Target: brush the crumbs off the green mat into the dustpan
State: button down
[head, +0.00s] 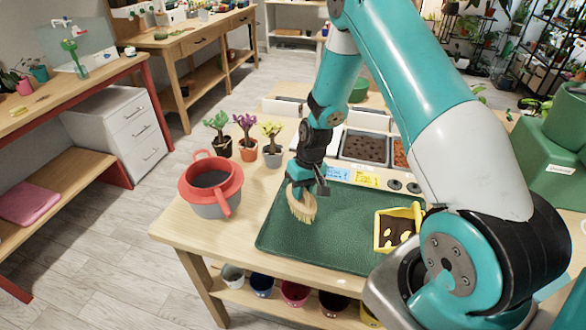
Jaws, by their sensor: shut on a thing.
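The green mat (343,243) lies on the wooden table in the head view. My gripper (308,186) is shut on a brush (302,207) with pale bristles, which point down over the left part of the mat. I cannot tell whether the bristles touch the mat. The yellow dustpan (417,213) sits on the right part of the mat. Its inside looks dark with yellowish patches, and I cannot tell what these are. My arm hides the area right of it. I cannot make out crumbs on the bare mat.
A red and grey pot with handles (211,186) stands left of the mat. Three small potted plants (246,136) stand behind it. Soil trays (365,148) and yellow and blue labels (366,179) lie along the mat's far side. Several pots (262,285) stand on the shelf below.

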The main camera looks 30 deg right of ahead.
jog(key=r, duration=0.1)
jog(key=r+p, duration=0.1)
jog(key=r, duration=0.1)
jog(key=shift+d+r+p, duration=0.2)
jog(key=shift+r+p, duration=0.05)
jog(key=shift+p, duration=0.05)
jog(key=shift+a+r+p, duration=0.25)
jog(key=shift+r+p, duration=0.05)
jog(key=shift+w+r, duration=0.1)
jog(key=shift+r, duration=0.2)
jog(key=shift+r+p, duration=1.7)
jog(key=shift+r, duration=0.25)
